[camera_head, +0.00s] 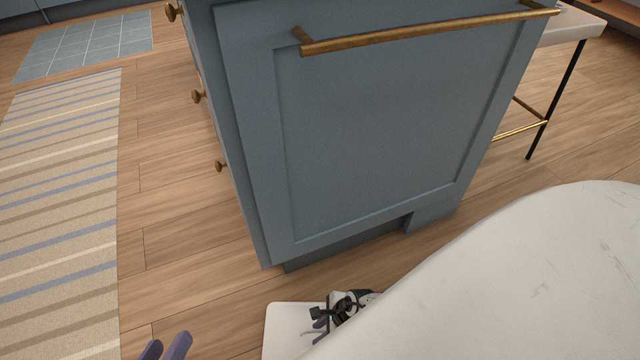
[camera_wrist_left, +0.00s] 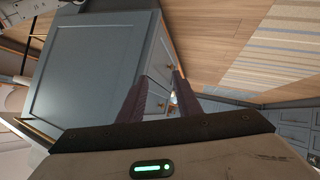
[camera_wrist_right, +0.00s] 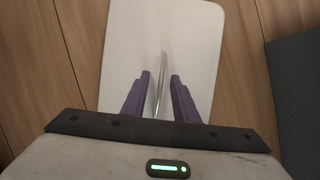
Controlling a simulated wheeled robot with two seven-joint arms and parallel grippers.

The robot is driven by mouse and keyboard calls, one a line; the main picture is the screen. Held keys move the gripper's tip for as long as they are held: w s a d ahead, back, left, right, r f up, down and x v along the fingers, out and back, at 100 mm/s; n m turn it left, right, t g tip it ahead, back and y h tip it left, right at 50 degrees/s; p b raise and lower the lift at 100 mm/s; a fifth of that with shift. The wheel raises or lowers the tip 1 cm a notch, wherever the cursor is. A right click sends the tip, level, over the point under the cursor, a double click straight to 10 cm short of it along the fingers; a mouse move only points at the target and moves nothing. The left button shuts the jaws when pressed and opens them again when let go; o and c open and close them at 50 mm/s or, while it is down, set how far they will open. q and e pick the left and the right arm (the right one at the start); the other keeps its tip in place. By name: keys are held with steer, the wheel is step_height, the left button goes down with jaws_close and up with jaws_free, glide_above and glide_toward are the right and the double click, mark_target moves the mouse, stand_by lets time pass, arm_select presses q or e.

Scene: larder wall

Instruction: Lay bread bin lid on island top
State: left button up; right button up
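The bread bin lid appears to be the white rounded panel (camera_head: 285,330) low in the head view. The right wrist view shows more of the lid (camera_wrist_right: 195,40), with a thin upright ridge between the fingers. My right gripper (camera_wrist_right: 160,85) seems shut on that ridge, over the floor; its contact is hard to see. In the head view it is partly hidden by my white arm (camera_head: 560,270). My left gripper (camera_head: 165,347) is empty, fingers apart, at the bottom edge. The blue-grey cabinet (camera_head: 380,130) seems to be the island; its top is out of view.
A brass bar (camera_head: 430,32) runs across the cabinet front, and brass knobs (camera_head: 196,97) stick out on its left side. A striped rug (camera_head: 60,210) lies on the wooden floor at left. A stool with dark legs (camera_head: 555,110) stands at right. Floor left of the cabinet is clear.

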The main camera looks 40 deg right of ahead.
jaws_close()
steer(key=shift+r, duration=0.1)
